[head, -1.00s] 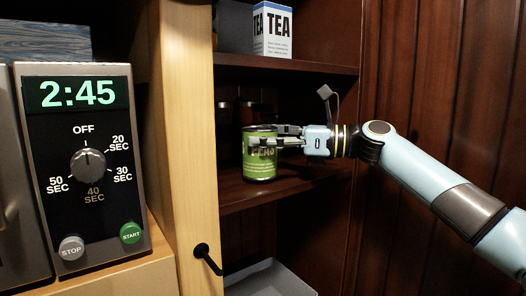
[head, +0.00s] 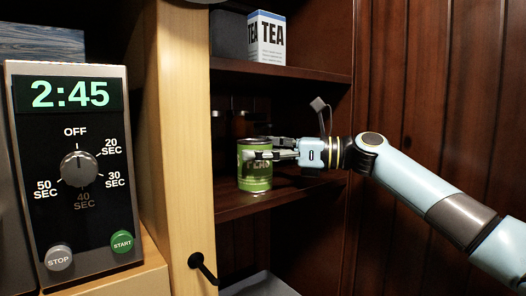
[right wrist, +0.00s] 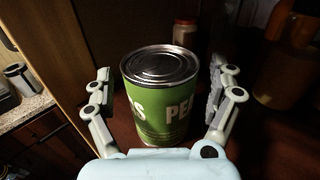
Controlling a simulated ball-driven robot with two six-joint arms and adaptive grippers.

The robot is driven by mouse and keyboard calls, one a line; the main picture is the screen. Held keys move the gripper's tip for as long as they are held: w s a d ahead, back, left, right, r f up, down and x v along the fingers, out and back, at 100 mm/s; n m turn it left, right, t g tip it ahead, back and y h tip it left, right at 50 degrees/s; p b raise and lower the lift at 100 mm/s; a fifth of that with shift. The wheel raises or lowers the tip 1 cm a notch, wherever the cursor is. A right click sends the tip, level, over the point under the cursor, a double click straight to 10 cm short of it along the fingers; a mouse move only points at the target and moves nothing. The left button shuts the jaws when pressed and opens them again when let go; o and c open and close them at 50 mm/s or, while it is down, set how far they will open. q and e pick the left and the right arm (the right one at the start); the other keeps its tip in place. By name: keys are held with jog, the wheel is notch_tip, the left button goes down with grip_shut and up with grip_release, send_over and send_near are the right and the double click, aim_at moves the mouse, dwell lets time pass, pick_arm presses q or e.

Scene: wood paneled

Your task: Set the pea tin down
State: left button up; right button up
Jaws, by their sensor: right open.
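The green pea tin (head: 255,172) stands upright on the middle shelf (head: 290,194) of the wooden cupboard, close to the pale door edge. My right gripper (head: 262,148) reaches in from the right at the tin's upper part. In the right wrist view, the tin (right wrist: 160,100) sits between the two fingers of the right gripper (right wrist: 162,90), with a gap on each side. The right gripper is open. My left gripper is not in view.
A tea box (head: 267,38) stands on the upper shelf. Dark jars (head: 243,124) stand behind the tin. The pale wooden door (head: 184,150) with its black handle (head: 203,268) is at left, beside the microwave (head: 75,170). A grey tray (head: 260,285) lies below.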

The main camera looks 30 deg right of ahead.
jog(key=b+v, duration=0.3)
jog(key=v, duration=0.3)
jog(key=shift+s+d+f, duration=0.1)
jog(key=shift+s+d, duration=0.1)
jog(key=shift+d, duration=0.05)
jog(key=shift+s+d, duration=0.25)
